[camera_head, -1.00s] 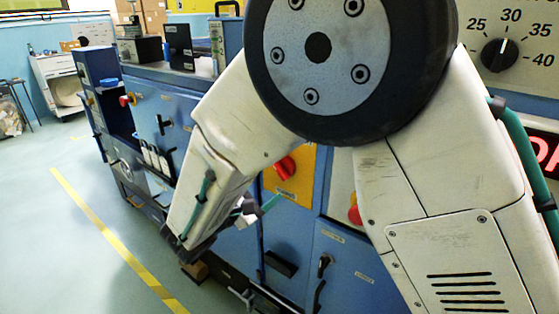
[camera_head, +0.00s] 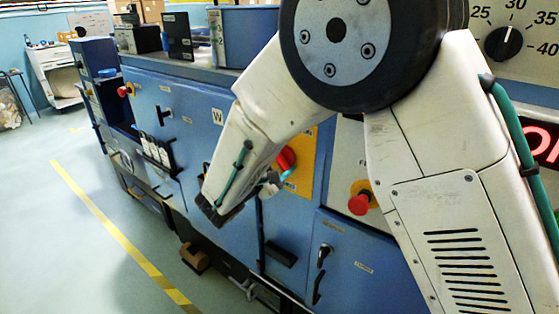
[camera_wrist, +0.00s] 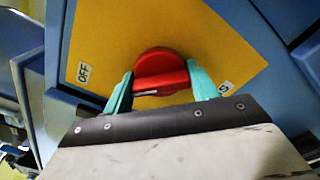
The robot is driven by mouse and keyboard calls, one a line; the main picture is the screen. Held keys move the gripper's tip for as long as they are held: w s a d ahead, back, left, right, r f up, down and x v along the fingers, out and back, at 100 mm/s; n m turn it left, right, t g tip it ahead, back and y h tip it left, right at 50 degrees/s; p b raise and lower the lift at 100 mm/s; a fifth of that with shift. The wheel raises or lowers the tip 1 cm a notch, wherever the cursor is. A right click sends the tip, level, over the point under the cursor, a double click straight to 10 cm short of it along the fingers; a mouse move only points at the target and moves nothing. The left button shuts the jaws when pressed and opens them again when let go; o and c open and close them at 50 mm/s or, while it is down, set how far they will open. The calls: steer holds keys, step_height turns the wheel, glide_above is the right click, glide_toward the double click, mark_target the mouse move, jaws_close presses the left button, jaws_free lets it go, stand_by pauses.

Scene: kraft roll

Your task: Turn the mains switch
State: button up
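The mains switch is a red round knob with a raised grip bar (camera_wrist: 160,80) on a yellow plate (camera_wrist: 115,35). The bar lies nearly level in the wrist view. A label reading OFF is on the plate to its left, and a partly hidden label is at its lower right. In the head view the red knob (camera_head: 286,158) shows just right of my forearm. My gripper (camera_wrist: 161,88) is open, its green fingers on either side of the knob, near the two ends of the bar. Whether they touch it cannot be told. The gripper is also in the head view (camera_head: 271,184).
A red push button on a yellow base (camera_head: 359,204) is right of the switch, close to my arm. A black dial (camera_head: 503,43) is at upper right. Black handles (camera_head: 325,255) stick out of the blue cabinet below. Open floor (camera_head: 60,250) lies at left.

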steer(key=shift+c, duration=1.4)
steer(key=m, duration=0.3)
steer(key=shift+m, duration=0.4)
steer(key=m, duration=0.4)
steer(key=shift+m, duration=0.3)
steer(key=m, duration=0.4)
steer(key=shift+f, duration=0.1)
steer(key=shift+f+m, duration=0.1)
steer(key=shift+m, duration=2.7)
steer(key=shift+o, duration=0.2)
